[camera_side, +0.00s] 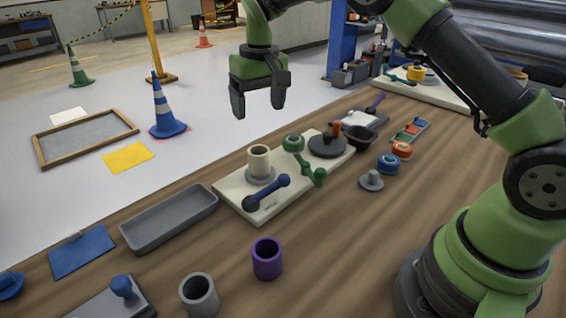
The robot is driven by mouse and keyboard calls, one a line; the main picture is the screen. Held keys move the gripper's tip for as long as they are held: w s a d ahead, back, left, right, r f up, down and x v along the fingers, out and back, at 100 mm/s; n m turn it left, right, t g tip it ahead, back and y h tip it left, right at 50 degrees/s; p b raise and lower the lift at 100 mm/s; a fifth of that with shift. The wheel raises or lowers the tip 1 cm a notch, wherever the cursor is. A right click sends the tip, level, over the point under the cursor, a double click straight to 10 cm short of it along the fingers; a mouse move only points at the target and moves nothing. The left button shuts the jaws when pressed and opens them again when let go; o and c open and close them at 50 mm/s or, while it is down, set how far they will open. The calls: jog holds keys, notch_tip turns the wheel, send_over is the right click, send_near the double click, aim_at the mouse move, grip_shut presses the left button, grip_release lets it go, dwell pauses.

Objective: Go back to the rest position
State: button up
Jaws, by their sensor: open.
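My gripper (258,100) is open and empty. It hangs fingers down in the air at the upper middle of the view, above and behind the cream board. The cream board (238,203) lies on the wooden table (330,250). On it stand a cream roller (259,161) on a grey round base, a blue crank handle (267,192), a green crank handle (309,172) and a dark round disc (327,146) with an orange peg.
A grey tray (170,217), purple cup (267,258), grey cup (199,295) and blue clipboard (82,251) are at the front left. Blue (388,164) and orange (402,149) rings and a grey knob (371,181) lie right of the board.

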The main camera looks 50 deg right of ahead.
jog(key=s+a+r+t+y, duration=0.1)
jog(key=s+r+t, duration=0.2)
jog(key=s+r, duration=1)
jog(key=s+a+m+t, duration=0.1)
jog(key=s+t, duration=0.2)
jog(key=s, duration=1.2)
jog(key=shift+s+a+f+m+y, duration=0.2)
jog(key=shift+s+f+m+y, duration=0.1)
jog(key=shift+y, duration=0.1)
